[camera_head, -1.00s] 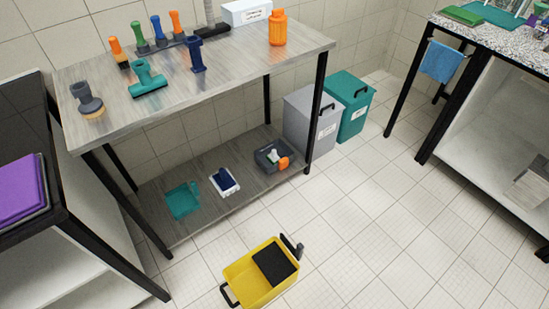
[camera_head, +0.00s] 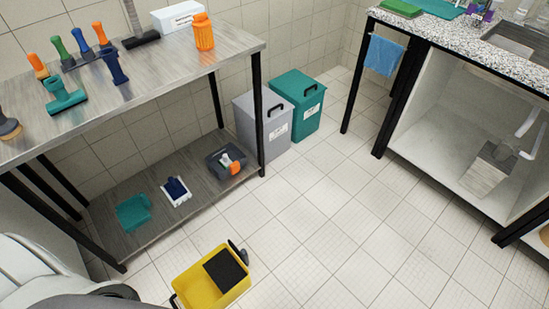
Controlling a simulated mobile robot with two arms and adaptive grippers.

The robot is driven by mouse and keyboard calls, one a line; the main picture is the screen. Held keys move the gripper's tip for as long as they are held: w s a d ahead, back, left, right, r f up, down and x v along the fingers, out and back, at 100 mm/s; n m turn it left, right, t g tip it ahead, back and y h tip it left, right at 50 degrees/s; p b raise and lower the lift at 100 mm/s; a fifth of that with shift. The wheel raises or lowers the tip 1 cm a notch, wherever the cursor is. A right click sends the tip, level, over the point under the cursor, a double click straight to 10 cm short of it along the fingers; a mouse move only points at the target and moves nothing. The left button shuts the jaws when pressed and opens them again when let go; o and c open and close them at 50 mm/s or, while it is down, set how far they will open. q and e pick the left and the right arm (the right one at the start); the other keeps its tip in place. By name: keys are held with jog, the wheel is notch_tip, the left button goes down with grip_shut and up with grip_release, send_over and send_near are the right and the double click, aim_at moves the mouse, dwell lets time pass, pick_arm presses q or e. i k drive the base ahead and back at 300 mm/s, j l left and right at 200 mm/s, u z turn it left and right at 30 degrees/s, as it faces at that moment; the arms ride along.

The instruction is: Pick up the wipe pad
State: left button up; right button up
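I cannot tell for certain which item is the wipe pad. A flat green pad (camera_head: 401,8) lies on the speckled counter at the top right, near its left end. A black rectangular pad (camera_head: 226,270) rests on the yellow bucket (camera_head: 191,289) on the floor. A blue cloth (camera_head: 383,55) hangs from a rail at the counter's left side. Neither gripper shows clearly; only a white and dark part of my own arm or body is at the bottom left. No gripper is near any of these items.
A table (camera_head: 150,98) with several brushes and an orange bottle (camera_head: 203,32) stands at left; its lower shelf holds a teal dustpan (camera_head: 133,211). Grey (camera_head: 263,124) and teal (camera_head: 297,105) bins stand beside it. The tiled floor (camera_head: 330,220) between table and counter is open.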

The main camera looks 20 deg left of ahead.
aim_at(225, 161)
jog(key=i+l+z, duration=0.3)
jog(key=i+l, duration=0.2)
jog(key=i+l+z, duration=0.35)
jog(key=i, duration=0.3)
jog(key=i+j+u, duration=0.1)
jog(key=i+u, duration=0.15)
jog(key=u, duration=0.15)
jog(key=i+u, duration=0.25)
jog(key=u, duration=0.15)
jog(key=i+l+u, duration=0.1)
jog(key=i+u, duration=0.25)
jog(key=i+l+u, duration=0.1)
jog(key=u, duration=0.3)
jog(key=i+l, duration=0.05)
jog(key=i, duration=0.05)
